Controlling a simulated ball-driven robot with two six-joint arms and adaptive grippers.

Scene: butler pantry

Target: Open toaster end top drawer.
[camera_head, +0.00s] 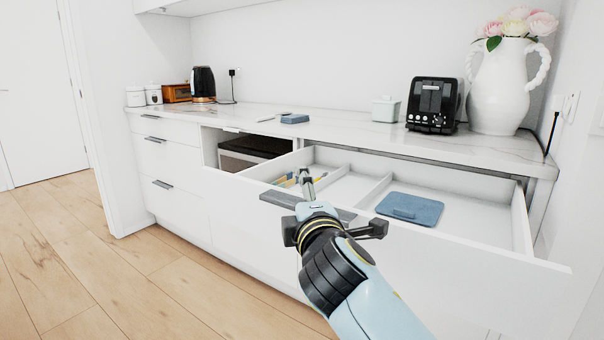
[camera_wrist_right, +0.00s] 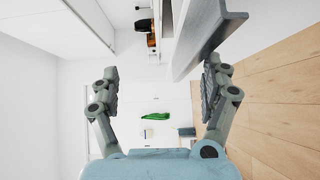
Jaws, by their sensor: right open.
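The toaster end top drawer (camera_head: 455,262) stands pulled well out below the counter, under the black toaster (camera_head: 433,105). Its inside shows dividers, a blue-grey folded cloth (camera_head: 409,208) and some small yellowish items (camera_head: 292,180). The grey bar handle (camera_head: 282,199) is on the drawer front, partly hidden by my right gripper (camera_head: 308,188). In the right wrist view my right gripper (camera_wrist_right: 162,78) is open, its two fingers wide apart. The handle (camera_wrist_right: 208,38) shows there close to the right-hand finger; I cannot tell whether they touch. My left gripper is not in view.
A white vase with flowers (camera_head: 500,90), a small pale box (camera_head: 385,109), a blue cloth (camera_head: 294,119) and a black kettle (camera_head: 203,83) stand on the counter (camera_head: 350,131). Closed drawers (camera_head: 165,160) lie at left. The wooden floor (camera_head: 90,260) is clear.

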